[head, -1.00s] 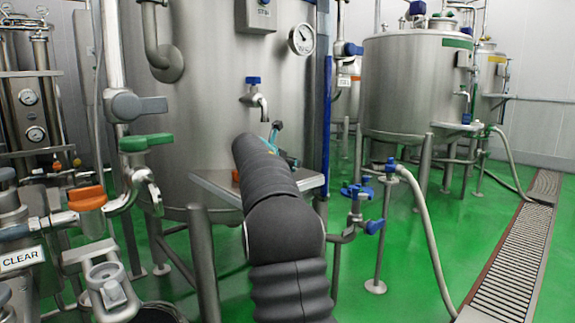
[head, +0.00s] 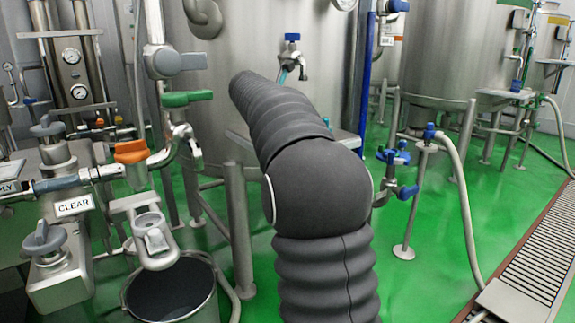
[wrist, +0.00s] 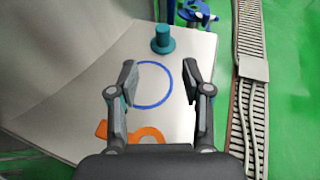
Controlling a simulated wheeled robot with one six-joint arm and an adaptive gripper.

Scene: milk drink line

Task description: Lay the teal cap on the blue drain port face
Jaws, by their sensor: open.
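In the wrist view a teal cap (wrist: 162,43), with a wide flange and a narrower knob, stands upright on a pale metal shelf (wrist: 75,100). My gripper (wrist: 160,79) is open and empty above the shelf, on the near side of the cap and apart from it. A blue ring (wrist: 171,88) on the shelf shows between the fingers. A blue valve (wrist: 197,12) is beyond the shelf's far edge; it also seems to show in the head view (head: 393,157). I cannot tell which blue part is the drain port face. In the head view my arm hides the gripper.
An orange piece (wrist: 145,134) lies on the shelf near my gripper. A blue-handled tap (head: 292,55) juts from the large tank (head: 240,110). A dark bucket (head: 170,290) stands at lower left. A hose (head: 465,200) and floor drain grate (head: 535,250) are at right.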

